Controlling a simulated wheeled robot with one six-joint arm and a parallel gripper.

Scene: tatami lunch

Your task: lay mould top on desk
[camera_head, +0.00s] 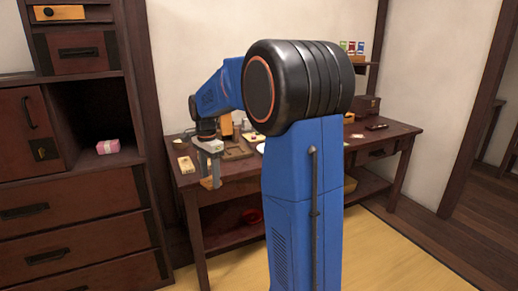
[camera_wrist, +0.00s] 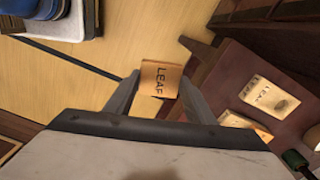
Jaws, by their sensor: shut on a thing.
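The mould top (camera_wrist: 160,78) is a small tan wooden block marked "LEAF". In the wrist view it sits between the fingertips of my gripper (camera_wrist: 160,92), which is shut on it. Yellow matting shows beneath and around it, so it is held in the air off the desk's edge. The desk (camera_wrist: 222,75) is dark brown wood, at the right of the wrist view. In the head view my gripper (camera_head: 211,182) hangs at the front left of the desk (camera_head: 383,138); the held block is not clear there.
On the desk lies a pale block marked "LEAF" (camera_wrist: 268,97), with a similar tan piece (camera_wrist: 245,125) beside it. A cream block (camera_head: 186,165) lies near the desk's left end, and a wooden tray (camera_head: 236,155) behind my gripper. A drawer cabinet (camera_head: 70,190) stands left.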

